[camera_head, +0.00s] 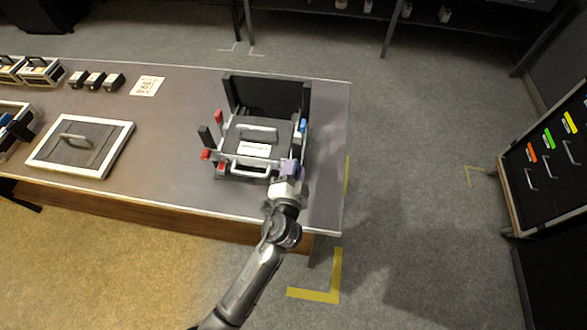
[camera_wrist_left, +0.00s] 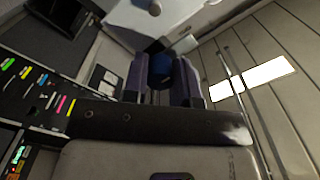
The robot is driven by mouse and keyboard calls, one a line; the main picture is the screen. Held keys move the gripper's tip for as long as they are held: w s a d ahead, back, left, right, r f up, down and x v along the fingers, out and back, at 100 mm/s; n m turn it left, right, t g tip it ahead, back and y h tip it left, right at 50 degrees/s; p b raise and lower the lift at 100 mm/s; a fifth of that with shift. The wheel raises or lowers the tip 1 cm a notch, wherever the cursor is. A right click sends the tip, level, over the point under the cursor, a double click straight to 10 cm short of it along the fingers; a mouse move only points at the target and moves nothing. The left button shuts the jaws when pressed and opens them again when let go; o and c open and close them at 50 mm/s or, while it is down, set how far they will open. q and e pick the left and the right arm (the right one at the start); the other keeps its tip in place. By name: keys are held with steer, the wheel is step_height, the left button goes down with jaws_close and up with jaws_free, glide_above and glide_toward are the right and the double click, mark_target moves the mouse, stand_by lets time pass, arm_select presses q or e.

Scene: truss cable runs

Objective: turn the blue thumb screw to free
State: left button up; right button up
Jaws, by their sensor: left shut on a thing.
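A blue thumb screw (camera_wrist_left: 160,70) shows as a dark blue knob between the two fingers of my left gripper (camera_wrist_left: 162,82) in the left wrist view. The fingers are shut on it. In the head view my left gripper (camera_head: 289,168) is at the front right corner of a dark box-like unit (camera_head: 240,133) with a handle and a white label. There the gripper hides the held knob. Another blue knob (camera_head: 303,125) shows farther back on the unit's right side. I cannot tell how far the held screw is turned. My right gripper is not in view.
Red knobs (camera_head: 205,155) are on the unit's left side. A framed panel with a handle (camera_head: 82,146) lies on the table (camera_head: 170,185) to the left. Small black blocks (camera_head: 95,81) and a paper card (camera_head: 147,86) lie behind it. A board with coloured labels (camera_head: 548,138) stands at right.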

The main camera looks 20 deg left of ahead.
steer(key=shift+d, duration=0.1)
arm_select(q)
steer(key=o, duration=0.9)
